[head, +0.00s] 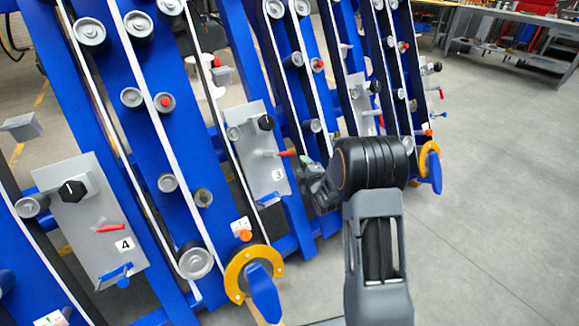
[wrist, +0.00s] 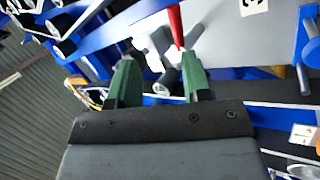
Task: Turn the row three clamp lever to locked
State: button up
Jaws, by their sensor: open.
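The row three clamp lever is a short red handle (head: 287,153) on the grey panel (head: 258,140) marked 3. In the head view it points right, toward my gripper (head: 305,163). In the wrist view the red lever (wrist: 175,22) stands near top centre, against the grey panel (wrist: 225,40), with part of the 3 label at the top edge. My gripper (wrist: 160,68) is open, with its two green fingers apart. The lever lies just beyond the fingertips, between them sideways but nearer the right finger. I see no contact. My wrist hides part of the area right of panel 3.
A black knob (head: 265,122) sits above the lever on the same panel. Panel 4 (head: 80,215), with its own red lever (head: 110,228), stands at left. A yellow ring with a blue handle (head: 262,290) juts out low in front. The floor (head: 490,180) at right is clear.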

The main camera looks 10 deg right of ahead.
aim_at(292, 154)
jog(key=shift+n+t+y, duration=0.4)
jog(key=shift+n+t, duration=0.2)
jog(key=w+f+b, duration=0.1)
jog(key=w, duration=0.3)
jog(key=w+a+f+b, duration=0.1)
jog(key=w, duration=0.4)
jog(key=w+a+f+b, duration=0.1)
jog(key=w+b, duration=0.1)
jog(key=w, duration=0.2)
jog(key=shift+w, duration=0.4)
jog(key=shift+c, duration=0.2)
grip_shut()
